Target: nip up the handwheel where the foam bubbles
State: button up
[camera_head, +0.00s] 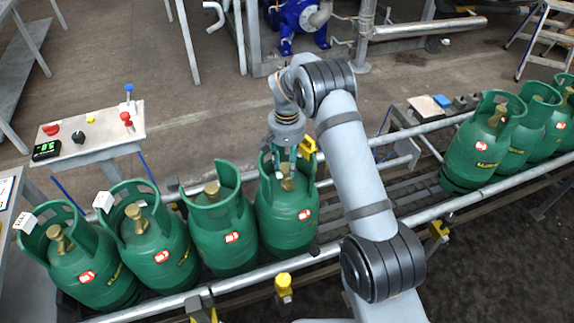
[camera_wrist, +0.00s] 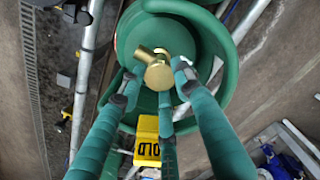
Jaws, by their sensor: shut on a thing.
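Several green gas cylinders with brass valves stand on the conveyor. My gripper (camera_head: 285,160) reaches down inside the collar of one cylinder (camera_head: 288,218), the rightmost of the left group. In the wrist view, my three teal fingers (camera_wrist: 158,82) are shut around its brass valve handwheel (camera_wrist: 158,76), seen from above. The valve body (camera_wrist: 144,55) sticks out towards the upper left. The green collar (camera_wrist: 226,70) curves around the valve and fingers. I cannot make out foam bubbles on any valve.
Neighbouring cylinders (camera_head: 220,230) stand close on the left. A rail (camera_head: 330,252) runs along the near side. A control panel (camera_head: 92,130) stands at left.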

aim_at(287, 166)
jog(key=o, duration=0.8)
jog(key=shift+w+a+r, duration=0.1)
jog(key=shift+w+r, duration=0.05)
jog(key=shift+w, duration=0.2)
jog(key=o, duration=0.4)
jog(key=shift+s, duration=0.15)
jog(key=shift+c, duration=0.2)
notch_tip(287, 166, up, 12)
jog(key=shift+f, duration=0.2)
